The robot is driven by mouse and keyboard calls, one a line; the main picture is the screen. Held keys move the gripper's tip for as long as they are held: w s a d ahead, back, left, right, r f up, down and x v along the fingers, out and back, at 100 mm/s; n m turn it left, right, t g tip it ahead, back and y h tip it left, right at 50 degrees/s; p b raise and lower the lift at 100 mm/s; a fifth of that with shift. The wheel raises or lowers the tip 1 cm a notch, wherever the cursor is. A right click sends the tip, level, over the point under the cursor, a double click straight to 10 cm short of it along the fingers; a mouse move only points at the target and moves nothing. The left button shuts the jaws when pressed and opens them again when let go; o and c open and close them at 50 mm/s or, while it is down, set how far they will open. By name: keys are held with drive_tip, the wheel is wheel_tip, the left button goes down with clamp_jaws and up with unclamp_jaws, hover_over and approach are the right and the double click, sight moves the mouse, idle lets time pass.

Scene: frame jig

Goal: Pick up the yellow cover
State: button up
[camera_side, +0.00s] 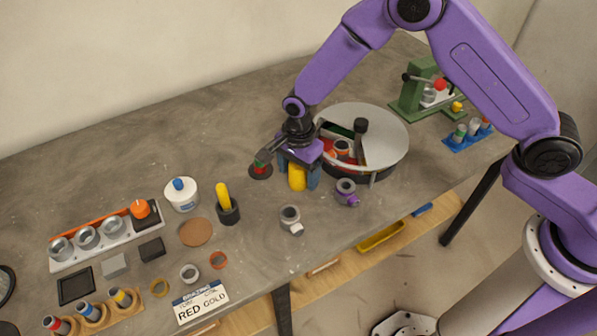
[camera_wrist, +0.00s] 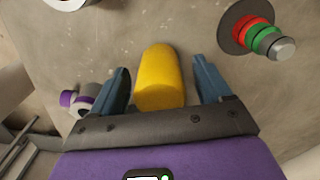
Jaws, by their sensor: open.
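The yellow cover (camera_wrist: 158,80) is a rounded yellow cylinder, seen between the two blue fingers of my gripper (camera_wrist: 160,88) in the wrist view. A gap shows on each side of it, so the fingers are open around it and do not visibly touch it. In the side view the yellow cover (camera_side: 297,178) shows between the fingers of my gripper (camera_side: 298,180), low over the table. The gripper's body hides its upper part. I cannot tell whether the cover rests on the table.
A round grey turntable (camera_side: 388,135) stands close behind on the right. A stack of red and green rings (camera_side: 261,168) is just left of my gripper, and a purple-grey fitting (camera_side: 346,191) is to the right. A dark cup with a yellow handle (camera_side: 228,208) stands farther left.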

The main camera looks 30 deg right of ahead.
drive_tip(key=shift+f, duration=0.5)
drive_tip(key=c, duration=1)
drive_tip(key=shift+r, duration=0.2)
drive_tip(key=shift+c, duration=0.2)
drive_tip(key=shift+r, duration=0.25)
wheel_tip(320, 180, up, 2)
drive_tip(key=shift+r, duration=0.1)
drive_tip(key=s+d+r, duration=0.7)
drive_tip(key=s+r, duration=0.4)
drive_tip(key=s, duration=0.1)
drive_tip(key=shift+r, duration=0.25)
